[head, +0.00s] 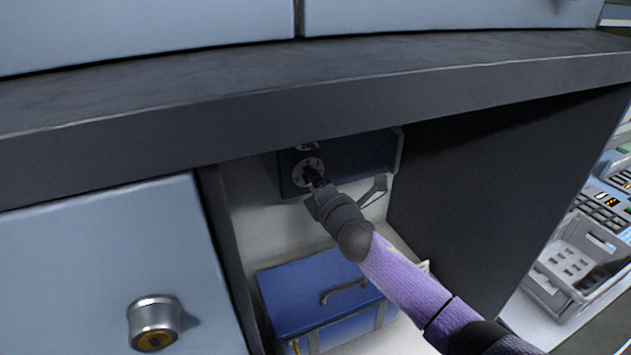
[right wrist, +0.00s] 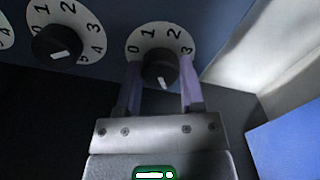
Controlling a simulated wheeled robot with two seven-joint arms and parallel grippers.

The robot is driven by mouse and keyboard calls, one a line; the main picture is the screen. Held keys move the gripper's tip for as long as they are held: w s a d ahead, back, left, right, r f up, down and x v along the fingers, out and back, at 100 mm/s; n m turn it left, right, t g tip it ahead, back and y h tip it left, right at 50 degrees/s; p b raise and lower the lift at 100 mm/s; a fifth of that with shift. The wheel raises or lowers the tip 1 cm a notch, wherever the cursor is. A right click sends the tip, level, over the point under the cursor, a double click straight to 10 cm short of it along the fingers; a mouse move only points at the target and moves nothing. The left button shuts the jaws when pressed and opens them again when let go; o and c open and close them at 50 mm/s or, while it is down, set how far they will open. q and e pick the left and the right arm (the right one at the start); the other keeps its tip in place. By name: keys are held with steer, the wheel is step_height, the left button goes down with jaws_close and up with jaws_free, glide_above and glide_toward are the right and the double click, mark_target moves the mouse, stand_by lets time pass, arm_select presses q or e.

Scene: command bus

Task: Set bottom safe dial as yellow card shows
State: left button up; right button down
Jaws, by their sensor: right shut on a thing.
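The dark blue safe (head: 355,155) sits under the dark worktop, with its dials on its front face. The lowest dial in sight (head: 305,165) has a white number ring and a black knob. In the right wrist view this dial's knob (right wrist: 158,66) is between the fingers of my right gripper (right wrist: 160,88), which is shut on it. Its white mark points down in that view, and 0 to 3 show on the ring. My right gripper also shows in the head view (head: 316,184). I see no yellow card. My left gripper is out of view.
Another dial (right wrist: 58,38) is beside the held one in the wrist view, with a third cut off at the edge. A blue case (head: 310,290) with a handle stands below the safe. The worktop (head: 300,95) overhangs closely above; a dark panel (head: 480,190) stands right.

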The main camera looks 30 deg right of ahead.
steer(key=shift+m, duration=1.1)
steer(key=shift+c, duration=1)
jaws_free()
steer(key=s, duration=1)
steer(key=shift+a, duration=0.25)
